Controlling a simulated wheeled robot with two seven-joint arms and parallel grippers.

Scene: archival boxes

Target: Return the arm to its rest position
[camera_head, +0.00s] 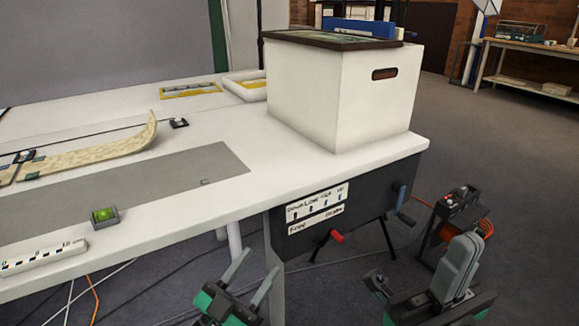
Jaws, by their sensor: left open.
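My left gripper (258,264) is at the bottom centre, in front of the table's front edge and below its top. Its two grey fingers point up and stand apart, with nothing between them. My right gripper (428,292) is at the lower right, over the floor and clear of the table. It is seen at an angle, and I cannot make out how its fingers stand. No held object shows at either gripper.
A dark panel with cranks (330,205) hangs below the edge. A machine (462,215) stands on the floor.

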